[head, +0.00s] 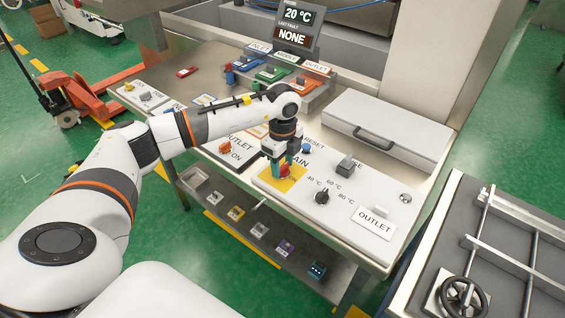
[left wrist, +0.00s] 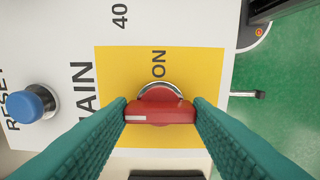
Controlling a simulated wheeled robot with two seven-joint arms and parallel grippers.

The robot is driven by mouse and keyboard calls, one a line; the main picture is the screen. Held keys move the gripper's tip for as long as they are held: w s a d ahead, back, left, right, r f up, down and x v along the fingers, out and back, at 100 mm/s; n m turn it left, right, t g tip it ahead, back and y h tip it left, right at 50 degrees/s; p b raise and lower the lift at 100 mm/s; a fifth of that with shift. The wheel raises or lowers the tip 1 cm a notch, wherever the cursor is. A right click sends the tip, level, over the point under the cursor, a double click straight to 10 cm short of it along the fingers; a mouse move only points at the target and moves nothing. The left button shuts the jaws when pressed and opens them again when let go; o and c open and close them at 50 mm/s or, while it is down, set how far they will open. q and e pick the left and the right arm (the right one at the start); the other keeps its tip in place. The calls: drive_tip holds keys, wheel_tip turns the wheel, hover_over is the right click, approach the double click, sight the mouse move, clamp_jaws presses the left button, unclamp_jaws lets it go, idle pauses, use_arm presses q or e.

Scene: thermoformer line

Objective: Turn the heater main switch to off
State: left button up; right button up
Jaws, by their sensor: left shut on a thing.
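The heater main switch is a red rotary handle (left wrist: 160,108) on a round metal collar, on a yellow plate (left wrist: 205,75). In the head view a little red shows on the yellow plate (head: 292,186), mostly behind my gripper. My left gripper (head: 281,170) points down at the panel. In the left wrist view its teal fingers (left wrist: 160,112) are shut on the two ends of the red handle. The handle lies across the picture, its white mark at the left end, toward the "MAIN" lettering. "ON" is printed above the handle, off its ends. My right gripper is not in view.
A blue reset button (head: 306,149), a black temperature knob (head: 322,197) and a grey switch (head: 345,166) stand close by on the white panel. A display (head: 293,27) reads 20 °C and NONE. A closed white lid with a handle (head: 374,137) lies behind.

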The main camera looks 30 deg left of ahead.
sight(282, 166)
use_arm(q)
drive_tip(key=shift+w+r, duration=0.1)
drive_tip(key=shift+r, duration=0.05)
drive_tip(key=o, duration=1)
wheel_tip(282, 166, up, 12)
drive_tip(key=b, duration=0.3)
drive_tip(key=shift+b, duration=0.3)
